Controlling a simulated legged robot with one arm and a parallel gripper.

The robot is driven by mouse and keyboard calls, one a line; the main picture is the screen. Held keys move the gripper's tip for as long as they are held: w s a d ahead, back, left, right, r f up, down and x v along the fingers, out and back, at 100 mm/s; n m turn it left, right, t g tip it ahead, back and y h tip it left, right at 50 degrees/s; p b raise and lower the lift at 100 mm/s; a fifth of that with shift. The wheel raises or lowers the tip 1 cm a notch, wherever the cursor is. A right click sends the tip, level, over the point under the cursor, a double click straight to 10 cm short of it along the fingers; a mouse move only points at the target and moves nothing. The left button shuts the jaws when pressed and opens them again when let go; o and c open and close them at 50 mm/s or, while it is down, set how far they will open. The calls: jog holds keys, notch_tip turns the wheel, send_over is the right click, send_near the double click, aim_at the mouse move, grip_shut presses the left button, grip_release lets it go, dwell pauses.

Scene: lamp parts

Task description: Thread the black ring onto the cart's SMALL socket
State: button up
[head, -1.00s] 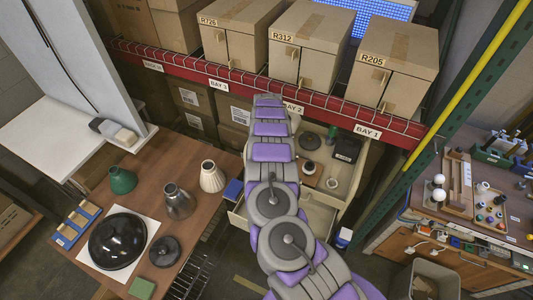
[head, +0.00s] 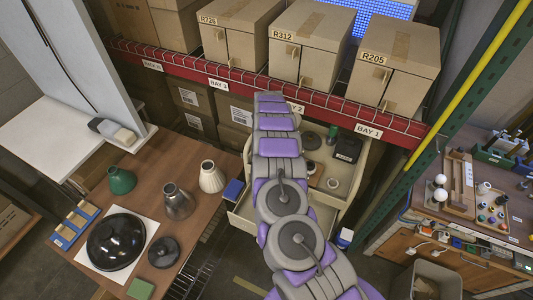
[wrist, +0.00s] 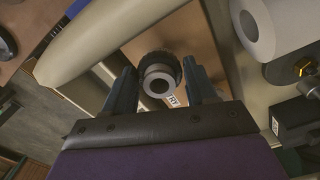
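In the wrist view the black ring (wrist: 160,59) lies between the two fingers of my gripper (wrist: 162,75). A short grey hollow socket (wrist: 159,85) shows at its middle, its open end nearer the camera. The ring appears to be around the socket, but how deep it sits is hard to tell. The fingers stand apart, one on each side, close to the ring's edges. Whether they touch it is unclear. In the head view the cart (head: 326,222) stands with a drawer open behind my arm, which hides my gripper there.
A larger grey cylinder (wrist: 257,25) stands right of my gripper in the wrist view. A pale cart wall (wrist: 95,45) lies close on the left. The head view shows a brown table (head: 140,190) with lampshades on the left and a workbench (head: 470,225) on the right.

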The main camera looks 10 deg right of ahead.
jog(key=c, duration=0.9)
jog(key=shift+o, duration=0.2)
jog(key=shift+r+m+p, duration=0.1)
jog(key=shift+m+p, duration=0.7)
jog(key=shift+m, duration=0.2)
jog(key=o, duration=1.4)
jog(key=shift+c, duration=0.2)
